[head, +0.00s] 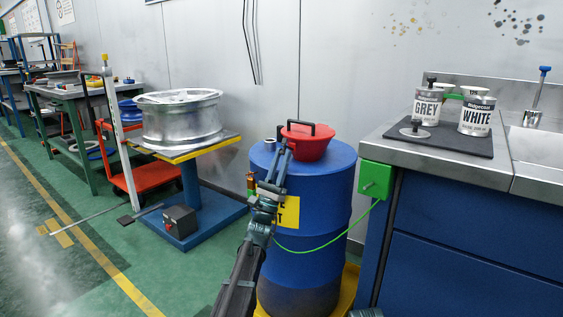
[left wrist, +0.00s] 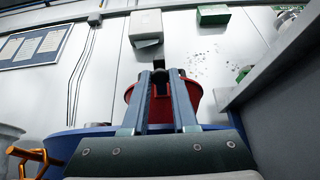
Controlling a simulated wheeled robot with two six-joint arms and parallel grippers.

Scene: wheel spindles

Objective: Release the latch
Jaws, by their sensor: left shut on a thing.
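A red funnel (head: 310,146) with a lid and a black handle (head: 309,130) sits on top of a blue drum (head: 325,225). My left gripper (head: 282,150) reaches up from below, with its fingertips at the left side of the funnel. In the left wrist view the two fingers (left wrist: 162,82) stand in front of the red funnel (left wrist: 196,92). They are shut on a small dark part at the funnel's near side, which looks like the latch (left wrist: 160,76); the fingers hide most of it.
A green cable runs from the drum to a green box (head: 376,180) on the blue bench at the right. Cans stand on a dark mat (head: 440,138) there. A metal wheel (head: 180,117) rests on a yellow-edged stand at the left. Between stand and drum, the floor is partly free.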

